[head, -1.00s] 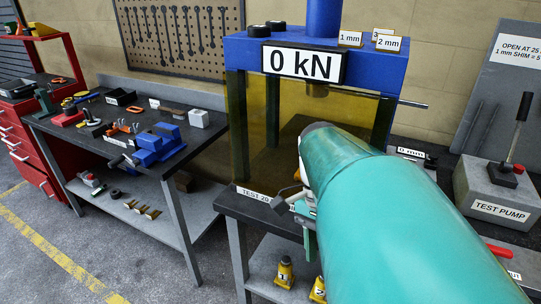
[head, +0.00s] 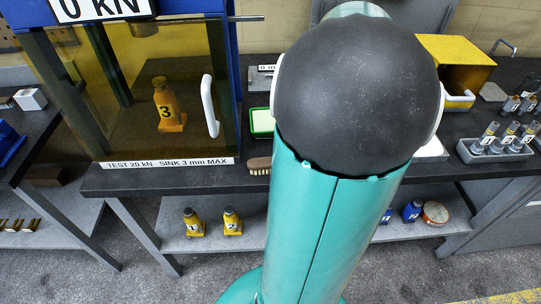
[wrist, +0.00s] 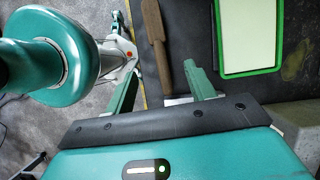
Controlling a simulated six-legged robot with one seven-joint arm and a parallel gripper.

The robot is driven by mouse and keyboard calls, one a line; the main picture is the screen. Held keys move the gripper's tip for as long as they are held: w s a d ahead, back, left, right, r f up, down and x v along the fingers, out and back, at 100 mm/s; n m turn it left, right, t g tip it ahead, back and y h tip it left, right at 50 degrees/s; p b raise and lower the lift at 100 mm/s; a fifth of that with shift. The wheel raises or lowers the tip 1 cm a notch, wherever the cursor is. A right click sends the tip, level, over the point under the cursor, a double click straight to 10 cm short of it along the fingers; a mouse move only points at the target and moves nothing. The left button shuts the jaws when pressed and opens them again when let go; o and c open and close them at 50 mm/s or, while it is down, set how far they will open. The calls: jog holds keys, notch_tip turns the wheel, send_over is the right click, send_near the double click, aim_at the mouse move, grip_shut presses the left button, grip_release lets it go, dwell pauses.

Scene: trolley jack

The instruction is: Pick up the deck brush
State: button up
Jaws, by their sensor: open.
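The deck brush (head: 258,165) has a brown wooden body with pale bristles and lies at the front edge of the dark bench, just right of the press. Part of it is hidden behind my arm in the head view. In the wrist view the brush (wrist: 157,38) runs lengthwise from the top edge down towards my gripper (wrist: 160,84). My gripper is open, with one green finger to each side of the brush's near end. I cannot tell its height above the brush. My gripper is hidden behind my arm in the head view.
A green-rimmed tray (wrist: 220,60) lies right of the brush. Left of it stands the blue press with a yellow window (head: 110,95) and a bottle jack (head: 168,107) inside. Bottle jacks 1 and 2 (head: 232,222) stand on the lower shelf. A tube rack (head: 495,150) is at right.

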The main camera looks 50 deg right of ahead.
jog(key=x, duration=0.8)
jog(key=shift+a+f, duration=0.1)
jog(key=shift+a, duration=0.1)
jog(key=shift+x, duration=2.8)
jog(key=shift+s, duration=0.2)
jog(key=shift+c, duration=0.4)
jog(key=shift+d, duration=0.1)
grip_shut()
